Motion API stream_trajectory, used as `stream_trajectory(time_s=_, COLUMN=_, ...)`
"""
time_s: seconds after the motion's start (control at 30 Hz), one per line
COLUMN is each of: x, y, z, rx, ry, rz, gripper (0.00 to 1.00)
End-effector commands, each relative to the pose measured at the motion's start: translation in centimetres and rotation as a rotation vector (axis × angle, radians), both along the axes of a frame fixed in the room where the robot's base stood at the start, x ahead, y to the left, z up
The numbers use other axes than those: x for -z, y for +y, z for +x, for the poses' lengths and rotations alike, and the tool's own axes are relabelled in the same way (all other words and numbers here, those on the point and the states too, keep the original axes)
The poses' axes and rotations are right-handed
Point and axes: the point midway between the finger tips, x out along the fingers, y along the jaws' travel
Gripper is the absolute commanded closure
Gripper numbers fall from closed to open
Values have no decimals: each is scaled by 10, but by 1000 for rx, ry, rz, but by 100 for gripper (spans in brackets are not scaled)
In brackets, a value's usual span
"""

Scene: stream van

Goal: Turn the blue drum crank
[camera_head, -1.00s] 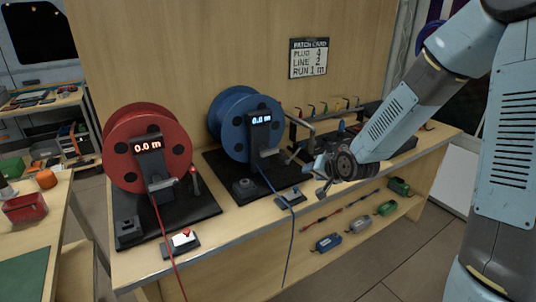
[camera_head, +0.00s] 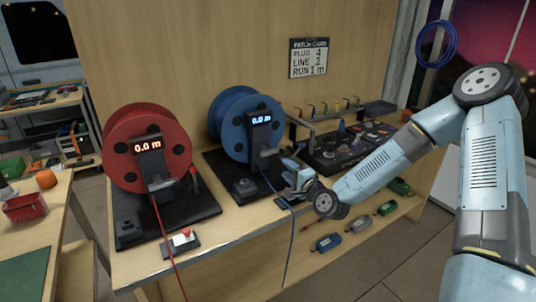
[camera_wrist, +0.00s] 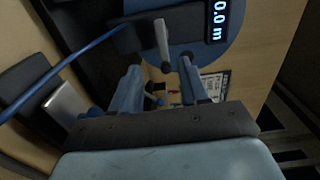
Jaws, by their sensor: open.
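The blue drum (camera_head: 231,112) stands on a black base on the bench, and its display (camera_head: 261,118) reads 0.0 m. Its grey crank (camera_head: 268,153) is low on the front post. My gripper (camera_head: 287,164) is open just right of the crank, partly hiding that area. In the wrist view the crank (camera_wrist: 162,38) points toward my open gripper (camera_wrist: 158,75), its handle end near the gap between the two fingers. I cannot tell whether a finger touches it. The blue display (camera_wrist: 219,18) shows beside it.
A red drum (camera_head: 146,139) with its own display and crank stands to the left. A blue cable (camera_head: 290,228) hangs over the bench edge below my gripper. A rack with coloured plugs (camera_head: 325,109) stands behind right, with a dark panel (camera_head: 350,145) in front.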

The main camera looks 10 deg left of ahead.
Motion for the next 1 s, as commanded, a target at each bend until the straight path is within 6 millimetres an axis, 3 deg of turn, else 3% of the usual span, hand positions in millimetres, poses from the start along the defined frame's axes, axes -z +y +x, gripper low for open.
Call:
stream_trajectory(time_s=0.27, x=-1, y=13, z=17, rx=3, ry=-1, rz=13, gripper=55)
stream_trajectory(time_s=0.8, x=-1, y=70, z=88, rx=4, ry=-1, rz=12, gripper=55)
stream_trajectory(time_s=1.0, x=0, y=83, z=103, rx=3, ry=0, rz=11, gripper=55)
